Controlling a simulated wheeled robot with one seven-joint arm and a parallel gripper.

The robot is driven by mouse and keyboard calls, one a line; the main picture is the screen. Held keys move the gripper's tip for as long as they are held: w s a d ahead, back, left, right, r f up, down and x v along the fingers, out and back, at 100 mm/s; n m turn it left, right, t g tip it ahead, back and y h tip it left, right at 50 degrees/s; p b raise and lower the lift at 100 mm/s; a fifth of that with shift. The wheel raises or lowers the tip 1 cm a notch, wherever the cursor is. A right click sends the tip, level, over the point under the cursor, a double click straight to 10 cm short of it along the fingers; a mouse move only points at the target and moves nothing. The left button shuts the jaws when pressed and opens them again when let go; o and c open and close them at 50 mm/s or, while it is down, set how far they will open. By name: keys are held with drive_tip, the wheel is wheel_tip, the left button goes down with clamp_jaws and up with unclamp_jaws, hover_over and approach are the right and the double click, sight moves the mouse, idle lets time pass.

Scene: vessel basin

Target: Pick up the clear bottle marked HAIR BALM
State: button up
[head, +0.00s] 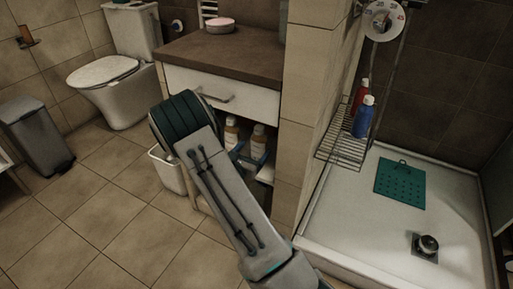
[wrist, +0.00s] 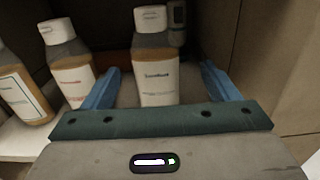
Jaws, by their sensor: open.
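In the wrist view, a bottle with a white cap, brownish contents and a white label (wrist: 155,75) stands upright between the finger lines of my gripper (wrist: 160,74). Its label is too blurred to read, so I cannot tell whether it says HAIR BALM. The blue fingers are spread on either side of its lower part, apparently without touching it. Its base is hidden behind the gripper's front edge. In the head view, my gripper (head: 250,154) reaches into the open shelf under the drawer, near two white-capped bottles, the left one (head: 231,134) and the right one (head: 257,138).
In the wrist view, two similar bottles stand left, a nearer one (wrist: 20,90) and another (wrist: 69,65). A dark container (wrist: 177,25) is behind. A side wall (wrist: 270,60) is close on the right. The drawer (head: 222,92) is above; a white bin (head: 168,168) stands left.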

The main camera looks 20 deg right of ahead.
sight(261, 137)
drive_tip(key=x, duration=0.2)
drive_tip(key=shift+w+d, duration=0.2)
drive_tip(key=shift+d, duration=0.1)
drive_tip(key=b+x, duration=0.1)
drive_tip(key=x, duration=0.1)
drive_tip(key=b+x, duration=0.1)
drive_tip(key=x, duration=0.2)
drive_tip(key=shift+w+a+f, duration=0.1)
drive_tip(key=shift+w+a, duration=0.05)
drive_tip(key=shift+w, duration=0.15)
drive_tip(key=c, duration=1.2)
